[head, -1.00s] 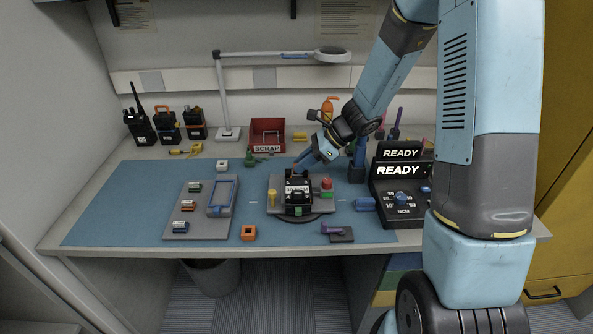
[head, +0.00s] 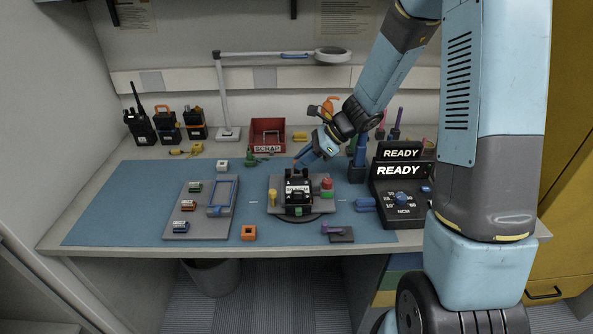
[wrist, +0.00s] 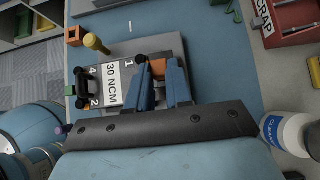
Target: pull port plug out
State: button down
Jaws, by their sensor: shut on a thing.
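The black radio (head: 298,190) sits in a grey fixture (head: 318,206) on the blue mat. The wrist view shows its back with a "30 NCM" label (wrist: 113,83) and numbered corners. My gripper (head: 300,164) is at the radio's far end. In the wrist view, the blue fingers of my gripper (wrist: 161,80) are shut on a small orange piece, which looks like the port plug (wrist: 157,68). It lies at the radio's edge beside corner 1. The fingers partly hide it, and I cannot tell whether it still touches the radio.
The red scrap bin (head: 267,134) stands behind. A black console reading READY (head: 400,190) is at right, a grey parts tray (head: 196,226) at left. A white bottle (wrist: 285,131) is near my gripper.

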jog(key=shift+r, duration=0.6)
dwell(0.7)
jog(key=shift+r, duration=1.65)
